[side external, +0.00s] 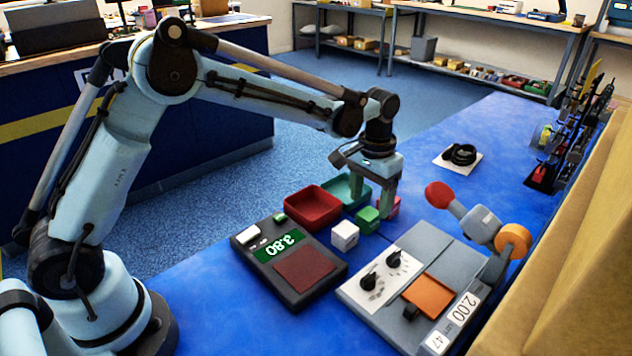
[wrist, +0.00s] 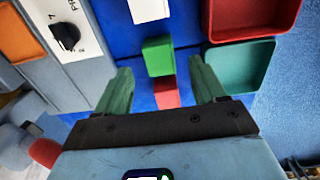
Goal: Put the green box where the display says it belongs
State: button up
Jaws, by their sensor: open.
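The green box (side external: 367,219) stands on the blue table between a white box (side external: 344,235) and a red box (side external: 395,206). In the wrist view the green box (wrist: 158,55) lies ahead of my fingertips, midway between their lines. The red box (wrist: 166,93) shows between the fingers, nearer the palm. My gripper (side external: 383,207) is open, pointing down, just behind the green box; its fingers (wrist: 160,72) hold nothing. A red tray (side external: 313,208) and a teal tray (side external: 346,189) stand beyond the scale.
The scale's dark red plate (side external: 304,268) is empty. A grey device with knobs (side external: 392,262) and an orange plate (side external: 428,295) stands to the right, with a red-tipped lever arm (side external: 439,195) behind it. The table's far part is mostly clear.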

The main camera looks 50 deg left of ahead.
aim_at(369, 212)
jog(key=s+a+r+t, duration=0.25)
jog(key=s+r, duration=0.25)
jog(key=r, duration=0.7)
jog(key=s+a+f+t, duration=0.2)
jog(key=s, duration=0.5)
jog(key=s+a+f+t, duration=0.1)
jog(key=s+a+t, duration=0.1)
jog(key=s, duration=0.5)
jog(key=shift+s+a+f+t, duration=0.15)
jog(key=shift+s+f+t, duration=0.15)
jog(key=shift+f+t, duration=0.05)
